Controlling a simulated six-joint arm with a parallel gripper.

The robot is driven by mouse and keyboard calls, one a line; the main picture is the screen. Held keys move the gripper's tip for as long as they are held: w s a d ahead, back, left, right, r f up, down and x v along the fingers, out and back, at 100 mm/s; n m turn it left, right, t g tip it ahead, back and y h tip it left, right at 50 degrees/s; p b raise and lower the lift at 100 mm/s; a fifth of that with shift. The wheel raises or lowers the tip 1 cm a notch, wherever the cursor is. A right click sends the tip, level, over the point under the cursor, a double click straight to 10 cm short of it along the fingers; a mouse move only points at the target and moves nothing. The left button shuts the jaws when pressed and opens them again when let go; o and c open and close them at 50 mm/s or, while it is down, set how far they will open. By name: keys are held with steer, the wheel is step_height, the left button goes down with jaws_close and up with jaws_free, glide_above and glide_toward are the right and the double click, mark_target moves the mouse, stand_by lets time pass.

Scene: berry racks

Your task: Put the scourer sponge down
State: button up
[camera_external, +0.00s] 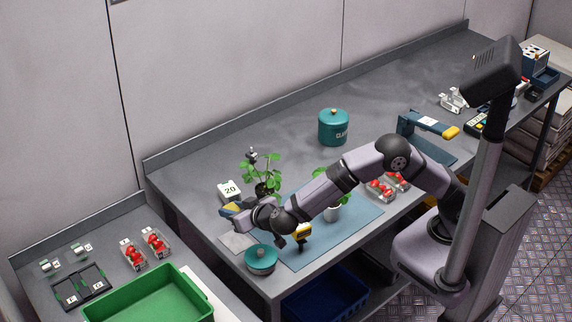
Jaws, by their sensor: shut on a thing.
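My gripper (237,213) is at the far left end of my arm, above the front left part of the bench. The fingers are too small to make out, and my wrist hides part of this area. I cannot tell whether the sponge touches the bench.
A teal pot (260,258) stands near the front edge, close to my wrist. A potted plant (267,188) and a white card marked 20 (229,190) stand behind. A blue mat (345,232) lies under my arm. A teal canister (333,127) stands farther back.

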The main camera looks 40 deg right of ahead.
steer(key=w+d+r, duration=0.4)
steer(key=w+d, duration=0.3)
steer(key=w, duration=0.4)
glide_above(308, 151)
step_height(308, 151, down, 4)
steer(key=shift+f+p, duration=0.6)
steer(key=shift+f, duration=4.4)
steer(key=shift+f, duration=0.15)
